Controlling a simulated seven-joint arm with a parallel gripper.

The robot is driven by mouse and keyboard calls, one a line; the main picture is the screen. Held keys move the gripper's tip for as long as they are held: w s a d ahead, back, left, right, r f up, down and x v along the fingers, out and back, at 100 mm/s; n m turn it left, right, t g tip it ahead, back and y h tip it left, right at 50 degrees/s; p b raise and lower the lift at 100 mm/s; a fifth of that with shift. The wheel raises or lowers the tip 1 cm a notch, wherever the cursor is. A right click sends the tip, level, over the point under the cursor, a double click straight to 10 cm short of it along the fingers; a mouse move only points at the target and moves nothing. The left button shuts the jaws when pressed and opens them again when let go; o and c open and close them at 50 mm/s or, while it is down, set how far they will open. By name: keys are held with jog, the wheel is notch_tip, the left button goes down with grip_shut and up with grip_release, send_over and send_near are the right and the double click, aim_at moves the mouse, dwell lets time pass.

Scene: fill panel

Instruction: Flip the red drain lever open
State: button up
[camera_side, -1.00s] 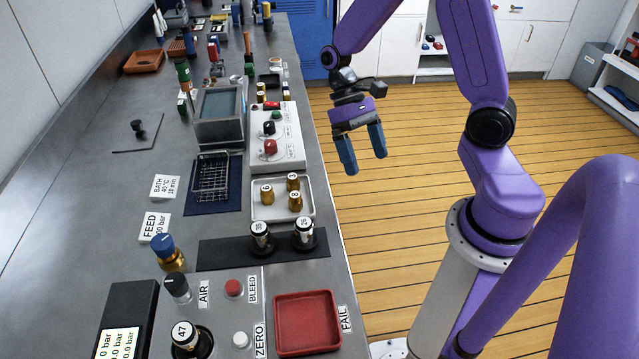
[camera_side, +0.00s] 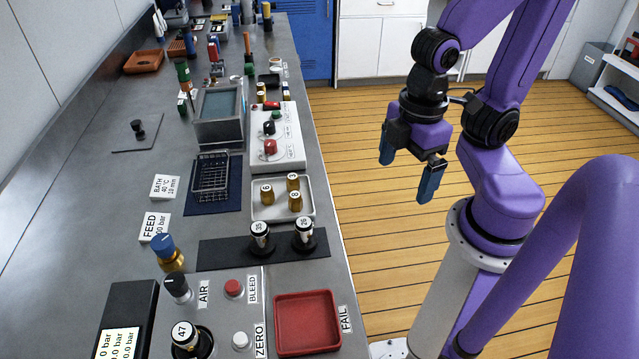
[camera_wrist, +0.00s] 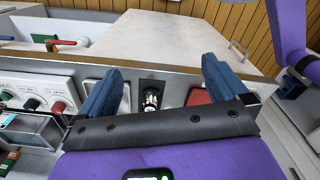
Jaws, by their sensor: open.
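A red, lever-like handle (camera_wrist: 65,42) with a pale round end shows at upper left in the wrist view. It sits in a white recess beyond the bench edge, beside a green part, and looks like the drain lever. I cannot tell its exact position, and I cannot make it out in the side view. My gripper (camera_side: 408,165) is open and empty, with blue fingers wide apart, over the floor to the right of the bench. In the wrist view my gripper (camera_wrist: 162,70) has nothing between its fingers except background, and the red handle is left of both fingers.
The bench (camera_side: 325,215) carries a white control box (camera_side: 290,140), a bath (camera_side: 220,105), a tray of brass fittings (camera_side: 270,212), black-based gauges (camera_side: 304,235) and a red FAIL tray (camera_side: 308,325). The aisle floor (camera_side: 370,260) is clear.

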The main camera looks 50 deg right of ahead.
jog(key=shift+w, duration=0.15)
jog(key=c, duration=0.7)
jog(key=shift+m+t, duration=0.4)
jog(key=shift+t, duration=0.2)
jog(key=w, duration=0.1)
jog(key=w+f, duration=0.1)
jog(key=w, duration=0.3)
jog(key=shift+d+f, duration=0.25)
jog(key=shift+f, duration=0.15)
grip_shut()
jog(key=w+d+f+m+t, duration=0.1)
jog(key=w+d+f, duration=0.15)
jog(key=w, duration=0.35)
jog(key=w+d+f+t, duration=0.1)
jog(key=w+d+f, duration=0.15)
jog(key=w, duration=0.25)
jog(key=w+d+f+m+t+y, duration=0.1)
jog(key=w+d+f+t+y, duration=0.1)
jog(key=d+f+y, duration=0.4)
jog(key=shift+w+d+f+m+t, duration=0.15)
jog(key=shift+d+f+m+t, duration=0.3)
jog(key=shift+d+f, duration=2)
jog(key=shift+d+r, duration=0.95)
